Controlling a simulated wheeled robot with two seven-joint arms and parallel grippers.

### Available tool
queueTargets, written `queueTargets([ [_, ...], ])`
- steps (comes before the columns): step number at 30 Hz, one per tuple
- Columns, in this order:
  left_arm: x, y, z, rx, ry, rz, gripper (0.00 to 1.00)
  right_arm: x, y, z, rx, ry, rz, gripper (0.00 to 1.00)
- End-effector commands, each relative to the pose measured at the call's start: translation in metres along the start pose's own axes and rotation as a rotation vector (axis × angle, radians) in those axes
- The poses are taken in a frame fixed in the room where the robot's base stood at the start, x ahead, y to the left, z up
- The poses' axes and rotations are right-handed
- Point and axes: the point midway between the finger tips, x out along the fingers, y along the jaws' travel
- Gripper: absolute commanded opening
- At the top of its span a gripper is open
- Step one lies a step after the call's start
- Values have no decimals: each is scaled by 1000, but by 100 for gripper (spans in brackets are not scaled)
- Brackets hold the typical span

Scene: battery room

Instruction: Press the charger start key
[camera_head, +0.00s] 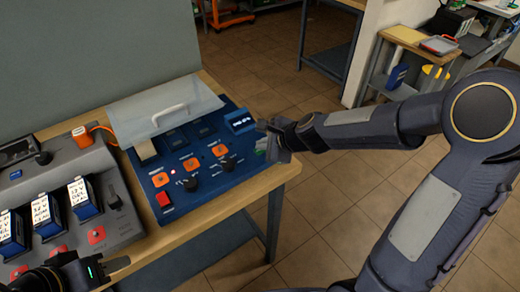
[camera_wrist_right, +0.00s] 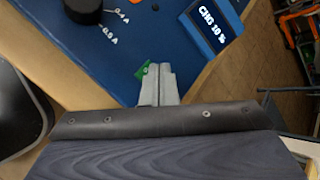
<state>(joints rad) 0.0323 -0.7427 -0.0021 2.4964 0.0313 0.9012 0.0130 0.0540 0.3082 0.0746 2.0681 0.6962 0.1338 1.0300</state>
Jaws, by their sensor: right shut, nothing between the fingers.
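The charger (camera_head: 215,185) is a blue unit on the workbench, with orange buttons, black knobs, a red key (camera_head: 163,199) and a small display (camera_head: 240,121). In the right wrist view the display reads "CHG 10 %" (camera_wrist_right: 212,30). A green key (camera_wrist_right: 142,73) shows beside my right fingertips and is partly hidden by them. My right gripper (camera_head: 268,140) is shut and empty at the charger's right edge; its fingers (camera_wrist_right: 158,75) lie over or at the green key. I cannot tell whether they touch it. My left gripper (camera_head: 108,268) is at the lower left, only partly in view.
A clear lid with a handle (camera_head: 170,113) covers the charger's back part. A grey unit (camera_head: 124,222) holding several blue batteries (camera_head: 83,198) stands to the left.

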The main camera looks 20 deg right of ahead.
Motion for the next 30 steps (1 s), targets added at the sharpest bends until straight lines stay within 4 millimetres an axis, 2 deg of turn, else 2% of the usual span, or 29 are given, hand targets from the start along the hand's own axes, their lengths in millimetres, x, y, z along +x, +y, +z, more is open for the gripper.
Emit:
queueTargets([
  [11,1,0,1,0,0,0,36,1,1,-1,0,0,1,0],
  [22,-12,5,-6,0,0,0,36,-10,-7,7,0,0,1,0],
  [30,-11,5,-6,0,0,0,36,-10,-7,7,0,0,0,0],
])
